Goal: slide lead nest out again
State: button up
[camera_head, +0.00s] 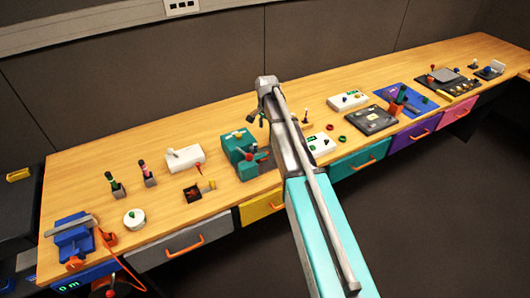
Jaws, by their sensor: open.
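My gripper (262,119) is a small dark shape at the far end of my arm, over the middle of the bench, right of the green machine (240,145). Its fingers are tiny here, and I see nothing held between them. I cannot tell which thing is the lead nest. Drawers with orange handles line the bench front: a grey drawer (180,245), a yellow drawer (262,207), a teal drawer (358,160), a purple drawer (415,135) and a pink drawer (460,113). My arm hides part of the front between yellow and teal.
A blue vise-like device (72,240) with an orange cable stands at the bench's left end. A white box (185,158), a white panel (348,100), a dark board (371,121) and a blue mat (402,100) lie along the wooden bench (120,150). The bench's back strip is mostly clear.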

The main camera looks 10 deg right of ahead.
aim_at(266, 152)
jog(key=shift+f, duration=0.15)
notch_tip(266, 152, down, 14)
jog(key=b, duration=1.3)
jog(key=shift+r+b, duration=0.25)
jog(key=shift+b, duration=0.15)
grip_shut()
dwell(0.3)
